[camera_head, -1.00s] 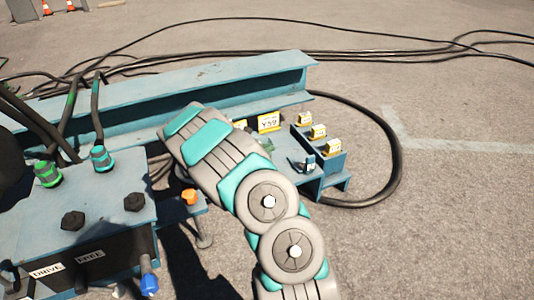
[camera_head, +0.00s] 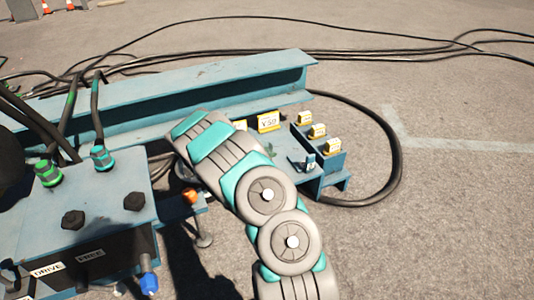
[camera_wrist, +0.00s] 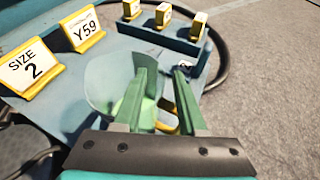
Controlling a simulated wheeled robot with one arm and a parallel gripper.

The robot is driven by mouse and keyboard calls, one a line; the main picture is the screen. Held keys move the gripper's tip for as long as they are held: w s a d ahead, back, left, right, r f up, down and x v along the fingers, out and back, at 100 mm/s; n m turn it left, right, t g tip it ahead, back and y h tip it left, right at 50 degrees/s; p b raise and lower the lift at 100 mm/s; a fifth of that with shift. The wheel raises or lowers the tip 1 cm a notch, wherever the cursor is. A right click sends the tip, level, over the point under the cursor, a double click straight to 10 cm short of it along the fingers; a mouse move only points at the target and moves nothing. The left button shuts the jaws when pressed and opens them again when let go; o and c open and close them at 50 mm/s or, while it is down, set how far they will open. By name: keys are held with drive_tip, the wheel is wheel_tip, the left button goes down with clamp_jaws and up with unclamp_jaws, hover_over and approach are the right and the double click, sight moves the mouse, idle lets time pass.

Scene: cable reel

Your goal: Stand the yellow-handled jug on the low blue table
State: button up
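A pale green, see-through jug (camera_wrist: 104,92) is in the wrist view, in front of my gripper (camera_wrist: 164,74). Its yellow handle (camera_wrist: 168,106) shows between my two green fingers. The fingers stand apart, with a gap around the handle. The left finger covers part of the jug. The low blue table (camera_head: 313,178) is right of centre in the head view, and its blue top (camera_wrist: 185,68) also shows in the wrist view. I cannot tell whether the jug touches it. In the head view my arm hides my gripper and most of the jug.
Yellow-framed signs, "Y59" (camera_wrist: 85,30) and "SIZE 2" (camera_wrist: 30,67), stand beside the jug. Several small yellow blocks (camera_head: 318,131) sit on a raised blue ledge. A long blue beam (camera_head: 200,85) lies behind. A black cable (camera_head: 394,150) loops around the right side.

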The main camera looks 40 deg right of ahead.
drive_tip(key=shift+o, duration=0.3)
drive_tip(key=shift+a, duration=0.1)
drive_tip(key=shift+a+r, duration=0.15)
drive_tip(key=shift+a, duration=0.1)
drive_tip(key=v, duration=1.1)
drive_tip(key=s+a+r+m+g+y, duration=0.2)
drive_tip(key=s+r+m+g, duration=0.3)
drive_tip(key=s+r+m, duration=1.05)
drive_tip(key=s+a+r+m+t+y, duration=0.1)
drive_tip(key=s+a+m+y, duration=0.3)
drive_tip(key=s+a+y, duration=0.7)
drive_tip(key=s+a, duration=1.3)
drive_tip(key=a, duration=0.1)
drive_tip(key=shift+s, duration=0.3)
drive_tip(key=shift+r, duration=0.1)
